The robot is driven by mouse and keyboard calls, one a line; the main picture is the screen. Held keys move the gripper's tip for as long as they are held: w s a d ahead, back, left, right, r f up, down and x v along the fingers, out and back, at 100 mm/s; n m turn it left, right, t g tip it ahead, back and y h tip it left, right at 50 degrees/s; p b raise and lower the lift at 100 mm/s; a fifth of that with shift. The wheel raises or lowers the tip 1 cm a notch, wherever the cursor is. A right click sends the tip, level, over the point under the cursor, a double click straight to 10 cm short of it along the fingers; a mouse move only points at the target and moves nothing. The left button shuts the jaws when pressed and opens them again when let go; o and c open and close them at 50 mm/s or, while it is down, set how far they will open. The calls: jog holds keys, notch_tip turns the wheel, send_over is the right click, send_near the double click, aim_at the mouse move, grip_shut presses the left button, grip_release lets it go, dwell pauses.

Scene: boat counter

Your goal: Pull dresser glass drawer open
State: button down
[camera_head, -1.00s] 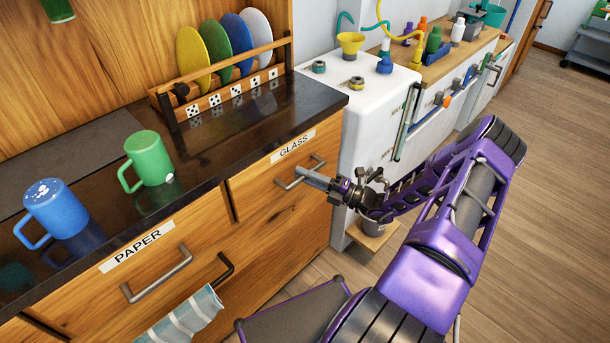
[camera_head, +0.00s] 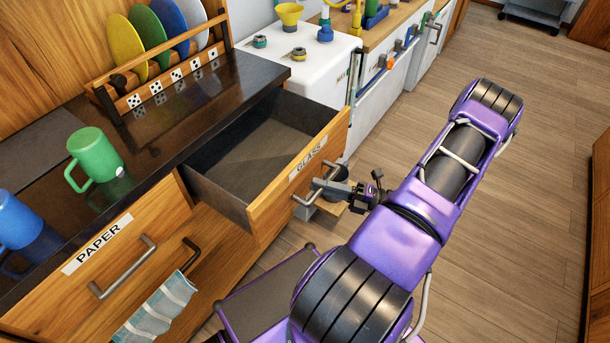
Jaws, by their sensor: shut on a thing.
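The dresser's glass drawer (camera_head: 262,205) is pulled well out of the dresser, at the picture's middle. Its front carries a white GLASS label (camera_head: 307,159) and a grey metal bar handle (camera_head: 303,200). The inside looks empty in the part that shows. My gripper (camera_head: 330,187) reaches in from the right and is shut on the handle. The fingertips are small in the view, and part of the handle is hidden by them.
A PAPER drawer (camera_head: 160,246) is closed at the left, with a striped towel (camera_head: 160,308) on a dark handle below it. A green mug (camera_head: 95,158), a blue mug (camera_head: 20,225) and a plate rack (camera_head: 165,82) stand on the dark counter. Wooden floor at right is free.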

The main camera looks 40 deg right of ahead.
jog(key=shift+s+d, duration=0.2)
jog(key=shift+s, duration=0.35)
jog(key=shift+s+d, duration=0.2)
jog(key=shift+s, duration=0.35)
jog(key=c, duration=0.8)
grip_release()
jog(key=b+v, duration=0.2)
jog(key=v, duration=1.5)
jog(key=shift+f, duration=0.15)
jog(key=shift+s+d, duration=0.1)
